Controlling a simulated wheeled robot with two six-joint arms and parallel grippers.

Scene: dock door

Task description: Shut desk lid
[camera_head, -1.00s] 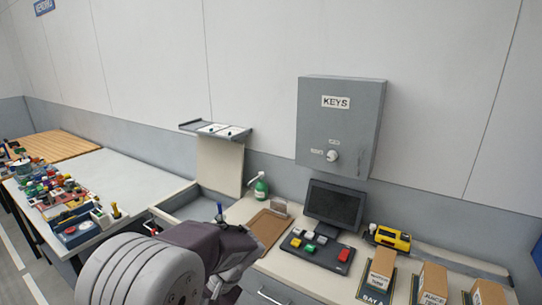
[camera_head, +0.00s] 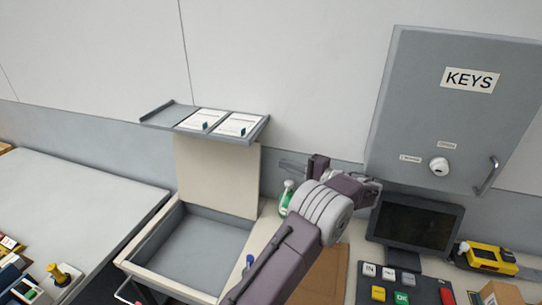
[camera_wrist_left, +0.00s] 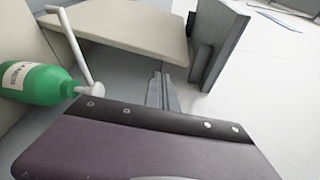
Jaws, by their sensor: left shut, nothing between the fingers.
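The desk lid (camera_head: 217,178) is a cream panel standing open and upright at the back of the grey desk compartment (camera_head: 195,250). In the left wrist view the cream lid (camera_wrist_left: 125,32) fills the upper left. My left gripper (camera_head: 291,164) is shut and empty, to the right of the lid and apart from it in the head view. Its grey fingers (camera_wrist_left: 163,92) point toward the lid area in the wrist view. My right gripper is not in view.
A green bottle (camera_head: 286,197) stands just below my left gripper. A grey shelf (camera_head: 160,116) with papers sits above the lid. A grey key cabinet (camera_head: 420,110) and dark monitor (camera_head: 414,222) are to the right. The desk compartment looks mostly empty.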

